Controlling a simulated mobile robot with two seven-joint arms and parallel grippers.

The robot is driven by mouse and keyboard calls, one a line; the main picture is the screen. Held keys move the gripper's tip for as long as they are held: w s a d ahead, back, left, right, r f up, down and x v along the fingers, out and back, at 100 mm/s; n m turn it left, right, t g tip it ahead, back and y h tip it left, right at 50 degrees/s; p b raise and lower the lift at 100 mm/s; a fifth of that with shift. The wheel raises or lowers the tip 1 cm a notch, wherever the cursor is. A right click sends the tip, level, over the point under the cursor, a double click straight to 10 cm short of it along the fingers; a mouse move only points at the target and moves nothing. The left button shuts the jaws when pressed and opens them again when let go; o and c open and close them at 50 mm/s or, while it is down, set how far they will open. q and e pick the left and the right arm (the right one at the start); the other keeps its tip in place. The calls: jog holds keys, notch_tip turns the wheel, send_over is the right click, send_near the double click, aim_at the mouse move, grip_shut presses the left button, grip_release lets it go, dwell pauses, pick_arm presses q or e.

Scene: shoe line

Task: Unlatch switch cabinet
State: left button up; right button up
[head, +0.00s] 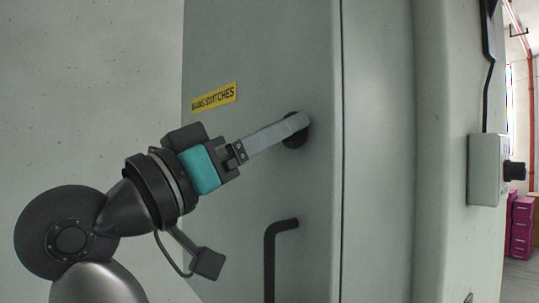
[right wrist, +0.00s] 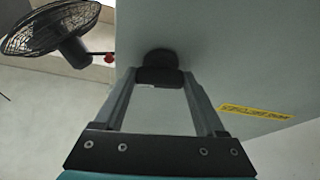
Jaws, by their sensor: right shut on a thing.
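The switch cabinet (head: 265,75) is a pale grey-green metal cabinet with a yellow "SWITCHES" label (head: 214,97) on its door. Its black latch (head: 291,142) is a small round fitting near the door's right edge, mostly covered by my fingers. In the right wrist view the latch (right wrist: 159,58) stands out from the door, its black grip between my fingertips. My right gripper (head: 301,122) is shut on the latch, its long grey fingers one to each side in the right wrist view (right wrist: 159,80). The door looks closed. My left gripper is not in view.
A black bar handle (head: 277,252) is fixed to the door below the latch. A grey box with a black knob (head: 488,170) is on the right, with magenta cabinets (head: 522,228) beyond. A black fan (right wrist: 52,28) shows at the upper left of the right wrist view.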

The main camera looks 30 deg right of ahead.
jog(key=m+g+b, duration=0.2)
jog(key=m+b, duration=0.1)
dwell(0.4)
jog(key=o, duration=1.3)
jog(key=shift+b+v, duration=1.65)
jog(key=shift+v, duration=6)
